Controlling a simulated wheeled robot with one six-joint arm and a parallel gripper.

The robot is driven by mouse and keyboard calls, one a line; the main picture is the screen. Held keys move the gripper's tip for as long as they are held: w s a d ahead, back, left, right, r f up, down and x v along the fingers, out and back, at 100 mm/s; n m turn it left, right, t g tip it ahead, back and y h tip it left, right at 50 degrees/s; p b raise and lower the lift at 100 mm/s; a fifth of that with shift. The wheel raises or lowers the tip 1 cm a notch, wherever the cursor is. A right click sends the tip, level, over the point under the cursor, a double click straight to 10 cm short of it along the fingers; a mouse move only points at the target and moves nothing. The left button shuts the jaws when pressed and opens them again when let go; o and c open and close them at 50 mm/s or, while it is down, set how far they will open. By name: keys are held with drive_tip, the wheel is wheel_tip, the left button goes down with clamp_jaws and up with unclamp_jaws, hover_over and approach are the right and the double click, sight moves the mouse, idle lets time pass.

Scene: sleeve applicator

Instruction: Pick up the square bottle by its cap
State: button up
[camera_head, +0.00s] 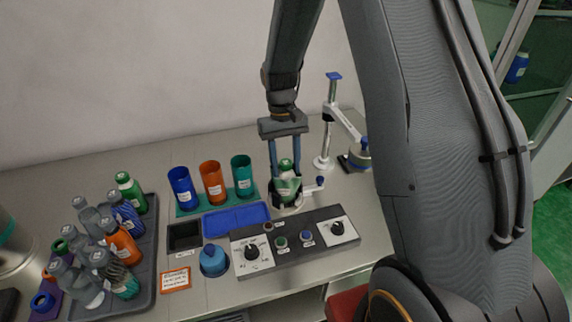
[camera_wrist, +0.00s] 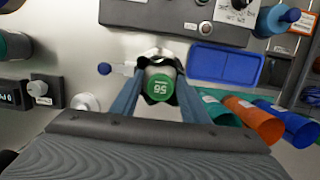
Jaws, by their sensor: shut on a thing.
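My gripper (camera_head: 285,164) points down over the sleeve station behind the control panel. It is shut on a green-capped bottle (camera_head: 287,186) with a whitish label. In the wrist view the round green cap (camera_wrist: 160,87), marked "56", sits between the two blue-grey fingers of my gripper (camera_wrist: 160,95). The bottle is upright in or just above the station's dark and white holder (camera_head: 286,206); I cannot tell whether it touches the bottom. The cap hides most of the bottle from the wrist, so its square shape is not clear.
A control panel (camera_head: 294,243) with knobs stands in front of the holder. Blue, orange and teal cups (camera_head: 212,183) and a blue tray (camera_head: 236,219) lie to the left. A tray of several bottles (camera_head: 146,249) is farther left. A post with an arm (camera_head: 328,133) stands behind right.

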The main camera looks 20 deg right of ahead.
drive_tip(key=shift+r, duration=0.15)
drive_tip(key=shift+r+p, duration=0.55)
drive_tip(key=shift+r, duration=0.1)
drive_tip(key=shift+c, duration=1.4)
drive_tip(key=shift+r+p, duration=2)
drive_tip(key=shift+r, duration=1)
drive_tip(key=shift+a, duration=0.1)
